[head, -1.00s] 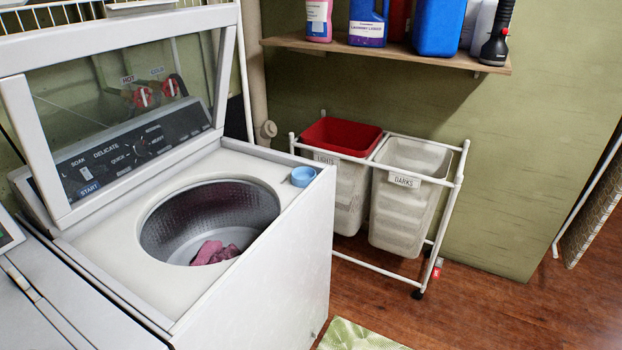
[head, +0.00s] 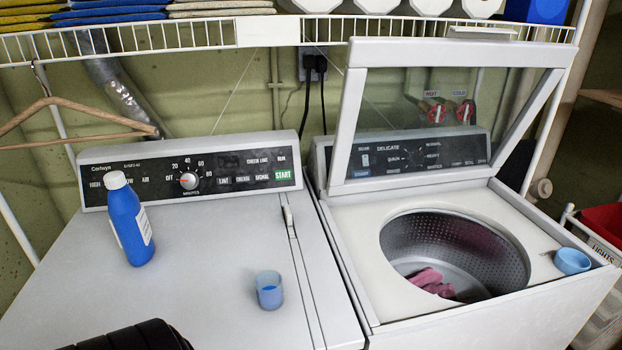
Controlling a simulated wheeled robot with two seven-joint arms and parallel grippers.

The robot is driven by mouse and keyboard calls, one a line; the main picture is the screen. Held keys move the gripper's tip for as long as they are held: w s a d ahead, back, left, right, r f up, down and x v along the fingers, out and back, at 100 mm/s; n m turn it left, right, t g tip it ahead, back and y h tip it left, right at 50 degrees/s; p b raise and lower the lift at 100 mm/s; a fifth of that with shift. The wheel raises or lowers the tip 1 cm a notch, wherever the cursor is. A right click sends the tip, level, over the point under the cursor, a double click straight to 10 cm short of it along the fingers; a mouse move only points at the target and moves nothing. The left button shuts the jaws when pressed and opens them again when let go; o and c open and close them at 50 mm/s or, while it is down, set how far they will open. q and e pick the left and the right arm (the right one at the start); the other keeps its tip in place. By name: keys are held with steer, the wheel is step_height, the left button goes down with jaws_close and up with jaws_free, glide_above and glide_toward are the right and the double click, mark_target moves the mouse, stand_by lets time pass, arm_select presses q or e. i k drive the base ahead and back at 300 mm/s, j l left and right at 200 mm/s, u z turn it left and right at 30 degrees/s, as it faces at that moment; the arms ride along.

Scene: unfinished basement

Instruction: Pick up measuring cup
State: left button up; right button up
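A small translucent blue cup (head: 269,291) stands upright on the flat top of the left machine, near its front right. It seems to hold some blue liquid. A second light blue cup (head: 572,262) sits on the right front corner of the open washer's top. Either could be the measuring cup; I cannot tell which from its look. Neither of my grippers shows in the head view, and nothing is touching either cup.
A blue bottle with a white cap (head: 130,222) stands left of the translucent cup. The washer (head: 352,240) has its lid raised and a pink cloth (head: 431,282) in its drum. A wooden hanger (head: 75,122) hangs at left. A wire shelf (head: 150,36) runs above.

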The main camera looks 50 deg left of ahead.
mark_target(268, 284)
steer(key=u, duration=1.75)
